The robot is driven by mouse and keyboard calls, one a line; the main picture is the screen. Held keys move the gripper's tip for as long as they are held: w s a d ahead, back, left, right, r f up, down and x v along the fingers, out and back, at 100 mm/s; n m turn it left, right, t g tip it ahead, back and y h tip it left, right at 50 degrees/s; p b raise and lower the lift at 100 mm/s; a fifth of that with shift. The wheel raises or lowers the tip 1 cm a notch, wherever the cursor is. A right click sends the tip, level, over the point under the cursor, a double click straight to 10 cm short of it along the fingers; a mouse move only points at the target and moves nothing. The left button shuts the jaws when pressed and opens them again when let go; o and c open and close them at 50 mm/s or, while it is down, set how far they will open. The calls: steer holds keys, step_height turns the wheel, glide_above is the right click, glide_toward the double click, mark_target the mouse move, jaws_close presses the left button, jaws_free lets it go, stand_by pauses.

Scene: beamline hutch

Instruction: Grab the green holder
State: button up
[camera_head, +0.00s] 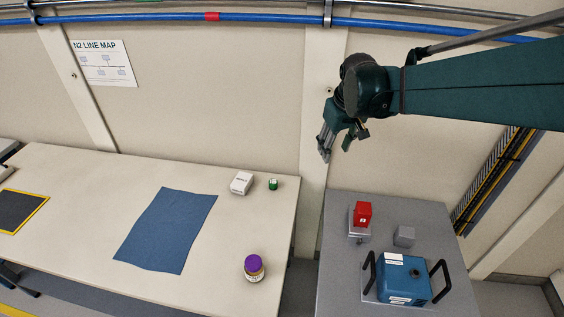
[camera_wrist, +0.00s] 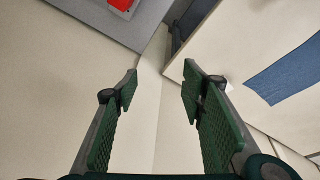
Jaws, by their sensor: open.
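A small green holder (camera_head: 273,184) stands near the back right corner of the cream table (camera_head: 70,182), just right of a white box. My gripper (camera_head: 336,152) is open and empty, raised above the gap between the cream table and the grey table. It is right of the green holder and well above it. In the wrist view my gripper's two green fingers (camera_wrist: 160,80) are spread with nothing between them. The green holder cannot be made out in the wrist view.
A white box (camera_head: 241,183), a purple-lidded jar (camera_head: 254,267) and a blue cloth (camera_head: 166,231) are on the cream table. The grey table (camera_head: 336,262) bears a red block (camera_head: 362,214), a grey cube (camera_head: 404,236) and a blue case (camera_head: 404,280). A wall stands behind.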

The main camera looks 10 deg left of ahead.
steer(key=w+a+f+n+g, duration=0.1)
steer(key=w+a+f+n, duration=0.1)
steer(key=w+a+f, duration=0.8)
steer(key=n+g, duration=0.2)
steer(key=n, duration=0.1)
glide_above(273, 181)
steer(key=shift+h, duration=0.4)
step_height(273, 181, down, 15)
steer(key=shift+s+d+f, duration=0.1)
steer(key=shift+d+f, duration=0.05)
steer(key=shift+f, duration=0.05)
steer(key=shift+a+f, duration=0.2)
steer(key=shift+f, duration=0.15)
steer(key=shift+f, duration=1.25)
steer(key=shift+d+f, duration=0.1)
steer(key=shift+f, duration=2.5)
steer(key=c, duration=1)
